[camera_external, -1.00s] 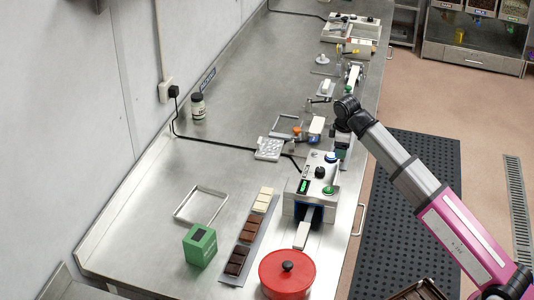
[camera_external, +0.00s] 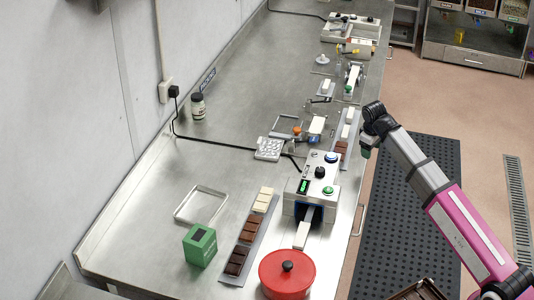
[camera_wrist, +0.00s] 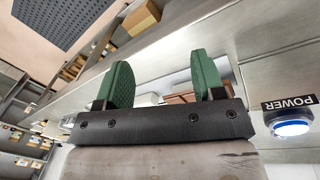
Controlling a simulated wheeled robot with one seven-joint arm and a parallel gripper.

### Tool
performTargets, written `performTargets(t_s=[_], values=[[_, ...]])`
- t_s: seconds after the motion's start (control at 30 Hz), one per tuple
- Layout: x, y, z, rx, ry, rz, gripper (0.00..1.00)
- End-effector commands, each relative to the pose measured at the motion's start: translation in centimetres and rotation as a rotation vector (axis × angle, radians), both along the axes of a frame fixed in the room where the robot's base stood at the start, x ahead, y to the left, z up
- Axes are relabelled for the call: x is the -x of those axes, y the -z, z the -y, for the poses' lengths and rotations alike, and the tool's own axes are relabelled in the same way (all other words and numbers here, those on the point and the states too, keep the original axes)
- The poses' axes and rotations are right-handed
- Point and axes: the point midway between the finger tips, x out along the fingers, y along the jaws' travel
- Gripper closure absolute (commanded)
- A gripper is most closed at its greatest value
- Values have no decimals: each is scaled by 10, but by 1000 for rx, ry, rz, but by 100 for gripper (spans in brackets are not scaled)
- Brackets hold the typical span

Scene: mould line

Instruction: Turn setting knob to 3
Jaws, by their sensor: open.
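The machine (camera_external: 300,207) is a white box on the counter with a black knob (camera_external: 320,172) on top, likely the setting knob. Its scale marks are too small to read. A blue-ringed button (camera_external: 331,157) and a green button (camera_external: 328,190) flank the knob. A green display (camera_external: 304,186) is lit. My gripper (camera_external: 366,150) is beyond and right of the machine, near the counter's front edge, apart from the knob. In the wrist view its green fingers (camera_wrist: 162,78) are spread and empty. The POWER button (camera_wrist: 290,127) shows at right there; the knob does not.
A red lidded pot (camera_external: 287,276), a green box (camera_external: 200,246) and a tray of chocolate bars (camera_external: 240,262) are near the machine. A metal mould (camera_external: 268,149) lies behind it to the left. The floor mat (camera_external: 410,215) side is open.

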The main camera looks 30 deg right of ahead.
Motion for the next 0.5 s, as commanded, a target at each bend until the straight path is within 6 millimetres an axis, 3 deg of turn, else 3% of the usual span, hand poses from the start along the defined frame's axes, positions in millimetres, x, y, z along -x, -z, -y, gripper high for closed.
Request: performTargets(t_s=[0.3,0.5], values=[[2,19,45,16,116,-6,38],[3,23,57,21,149,-7,38]])
